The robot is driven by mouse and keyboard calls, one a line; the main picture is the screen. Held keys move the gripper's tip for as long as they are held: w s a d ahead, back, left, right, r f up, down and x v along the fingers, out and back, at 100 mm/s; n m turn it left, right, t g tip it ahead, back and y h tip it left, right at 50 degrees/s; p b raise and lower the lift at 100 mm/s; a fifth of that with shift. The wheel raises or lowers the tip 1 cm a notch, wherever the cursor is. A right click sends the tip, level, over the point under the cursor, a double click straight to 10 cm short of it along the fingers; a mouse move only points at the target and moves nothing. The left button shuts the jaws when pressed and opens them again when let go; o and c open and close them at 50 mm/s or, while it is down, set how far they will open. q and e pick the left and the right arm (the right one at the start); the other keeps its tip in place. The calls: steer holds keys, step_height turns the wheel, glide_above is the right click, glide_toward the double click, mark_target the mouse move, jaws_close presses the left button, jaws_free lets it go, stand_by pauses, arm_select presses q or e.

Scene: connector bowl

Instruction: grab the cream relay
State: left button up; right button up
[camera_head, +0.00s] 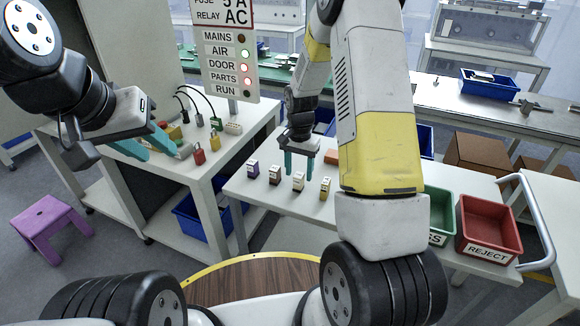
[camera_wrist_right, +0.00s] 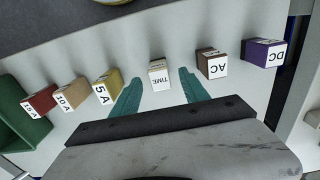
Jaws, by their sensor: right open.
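The cream relay, a small block with a white face marked TIME, stands in the right wrist view (camera_wrist_right: 159,76) between the tips of my right gripper (camera_wrist_right: 160,80). In the head view the relay (camera_head: 298,182) stands on the white table, in the row of blocks. My right gripper (camera_head: 299,170) is open and points down at it, with no visible grip on it. The brown AC block (camera_wrist_right: 212,64) and the yellow 5 A block (camera_wrist_right: 106,87) stand outside the two fingers. My left gripper (camera_head: 160,152) is open over the left table.
A purple DC block (camera_wrist_right: 263,53), a tan 10 A block (camera_wrist_right: 71,94) and a red 15 A block (camera_wrist_right: 39,101) share the row. A green bin (camera_head: 438,212) and a red REJECT bin (camera_head: 489,228) stand at right. Padlocks (camera_head: 199,154) are near my left gripper.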

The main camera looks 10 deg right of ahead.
step_height(320, 180, down, 2)
steer(key=shift+f, duration=0.1)
jaws_close()
stand_by(0.4)
